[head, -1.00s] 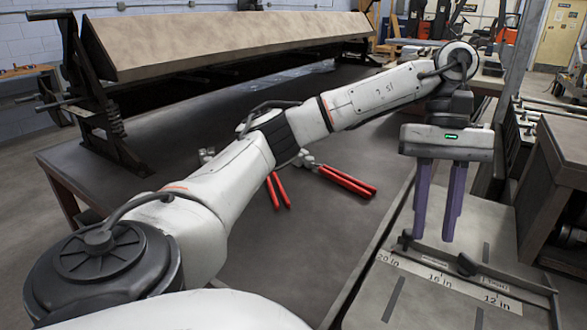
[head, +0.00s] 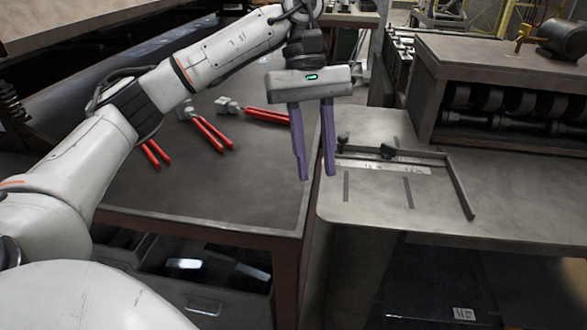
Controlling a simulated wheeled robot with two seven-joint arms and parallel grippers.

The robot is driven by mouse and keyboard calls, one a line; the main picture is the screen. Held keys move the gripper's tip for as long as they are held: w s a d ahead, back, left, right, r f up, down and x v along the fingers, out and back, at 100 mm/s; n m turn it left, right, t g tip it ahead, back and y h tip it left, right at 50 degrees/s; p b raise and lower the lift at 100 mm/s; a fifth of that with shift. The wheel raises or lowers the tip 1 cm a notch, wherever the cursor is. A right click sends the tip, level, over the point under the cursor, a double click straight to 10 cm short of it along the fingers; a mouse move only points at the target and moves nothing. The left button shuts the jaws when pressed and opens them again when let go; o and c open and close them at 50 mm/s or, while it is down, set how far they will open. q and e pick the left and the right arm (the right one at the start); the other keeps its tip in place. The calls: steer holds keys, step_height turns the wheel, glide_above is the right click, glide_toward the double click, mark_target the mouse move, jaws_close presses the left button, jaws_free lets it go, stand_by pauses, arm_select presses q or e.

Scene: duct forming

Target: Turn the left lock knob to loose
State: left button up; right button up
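My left gripper (head: 317,175) hangs with its two purple fingers pointing down, apart, with nothing between them. It is in front of and left of the measuring fence (head: 450,182) on the grey bench top. Two small dark knobs show along the fence's scale strip (head: 410,168): the left lock knob (head: 343,140), just right of the fingers, and another knob (head: 388,151) further right. The fingers appear apart from both knobs. The knobs are too small to tell whether they are loose or tight. My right gripper is not in view.
Several red-handled tools (head: 212,133) lie on the dark table (head: 210,185) to the left. A wooden-topped rack with dark rollers (head: 490,100) stands behind the bench at right. The front of the grey bench top (head: 500,225) is clear.

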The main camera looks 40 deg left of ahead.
arm_select(q)
steer(key=shift+s+d, duration=0.1)
steer(key=shift+s, duration=0.35)
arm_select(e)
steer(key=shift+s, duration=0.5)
